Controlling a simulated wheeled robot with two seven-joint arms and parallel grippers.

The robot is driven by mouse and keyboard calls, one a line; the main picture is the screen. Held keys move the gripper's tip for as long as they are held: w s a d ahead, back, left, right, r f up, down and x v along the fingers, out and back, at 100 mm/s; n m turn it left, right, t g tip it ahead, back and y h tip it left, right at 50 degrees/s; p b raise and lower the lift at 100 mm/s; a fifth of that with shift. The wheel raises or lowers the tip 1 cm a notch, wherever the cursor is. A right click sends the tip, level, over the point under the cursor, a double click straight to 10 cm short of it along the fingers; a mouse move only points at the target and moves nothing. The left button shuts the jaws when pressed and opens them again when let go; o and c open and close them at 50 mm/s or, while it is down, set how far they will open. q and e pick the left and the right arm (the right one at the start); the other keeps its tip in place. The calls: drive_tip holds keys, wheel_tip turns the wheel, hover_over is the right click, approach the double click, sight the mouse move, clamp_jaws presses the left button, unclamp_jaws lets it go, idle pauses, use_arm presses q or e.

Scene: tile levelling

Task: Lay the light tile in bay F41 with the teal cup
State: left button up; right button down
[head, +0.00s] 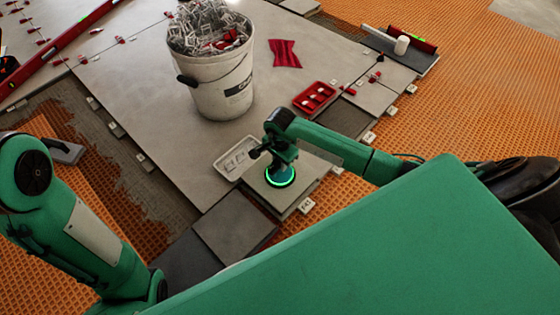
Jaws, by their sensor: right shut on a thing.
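The teal cup (280,176), ringed by a bright green band, stands upright on top of the light tile (297,199). My right gripper (281,154) is shut on the cup from above and hides its upper part. The tile lies at the edge of the laid floor, beside a white tag reading F41 (307,206). Its near side face shows; I cannot tell whether it rests fully in bay F41 or sits slightly above it.
A white bucket (222,98) of clips stands on the large grey slab. A pale tray (228,168) lies close left of the cup. A grey tile (236,222) lies nearer me.

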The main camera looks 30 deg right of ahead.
drive_tip(key=shift+f+b, duration=0.6)
drive_tip(key=shift+f, duration=0.4)
drive_tip(key=shift+f, duration=0.3)
drive_tip(key=shift+f+b, duration=0.45)
drive_tip(key=shift+b, duration=0.05)
drive_tip(key=shift+f+b, duration=0.35)
drive_tip(key=shift+f, duration=0.1)
idle(0.6)
drive_tip(key=c, duration=1.3)
unclamp_jaws()
drive_tip(key=shift+o, duration=0.5)
drive_tip(key=shift+f, duration=0.1)
